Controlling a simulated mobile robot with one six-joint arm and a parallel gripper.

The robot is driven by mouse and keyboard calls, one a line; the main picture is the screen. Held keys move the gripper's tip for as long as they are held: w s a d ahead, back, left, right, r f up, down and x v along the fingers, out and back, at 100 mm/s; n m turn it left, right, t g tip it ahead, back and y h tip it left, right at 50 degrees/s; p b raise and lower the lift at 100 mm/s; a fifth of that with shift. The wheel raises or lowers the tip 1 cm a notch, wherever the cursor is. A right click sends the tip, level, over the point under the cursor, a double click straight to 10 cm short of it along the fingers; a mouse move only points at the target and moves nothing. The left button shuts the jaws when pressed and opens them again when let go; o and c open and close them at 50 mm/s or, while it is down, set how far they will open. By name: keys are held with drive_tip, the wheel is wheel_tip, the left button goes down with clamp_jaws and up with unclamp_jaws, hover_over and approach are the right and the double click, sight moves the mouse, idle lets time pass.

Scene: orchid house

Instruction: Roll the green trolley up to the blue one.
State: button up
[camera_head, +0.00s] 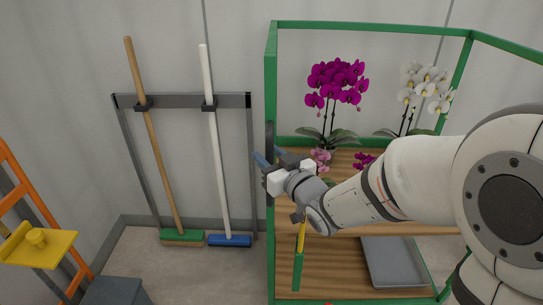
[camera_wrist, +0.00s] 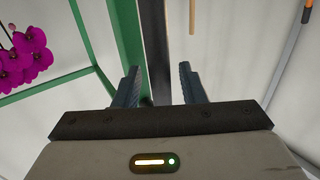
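The green trolley (camera_head: 271,80) stands right of centre in the head view, a green frame with wooden shelves. A dark upright handle bar (camera_head: 269,140) runs along its left front post. My gripper (camera_head: 268,158) is at this post, at about the height of the bar. In the wrist view my gripper (camera_wrist: 158,72) has its two fingers apart. A dark upright bar (camera_wrist: 154,45) shows in the gap between them, with the green post (camera_wrist: 126,40) just left of it. I cannot tell whether the fingers touch the bar. No blue trolley is in view.
Purple orchids (camera_head: 336,82) and white orchids (camera_head: 424,86) stand on the upper shelf, a grey tray (camera_head: 392,262) below. Left are a rack (camera_head: 180,100) with two brooms, an orange ladder-like frame (camera_head: 22,190) and a yellow platform (camera_head: 40,248). Floor shows between rack and trolley.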

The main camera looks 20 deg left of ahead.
drive_tip(key=shift+c, duration=0.5)
clamp_jaws()
drive_tip(key=shift+d, duration=0.15)
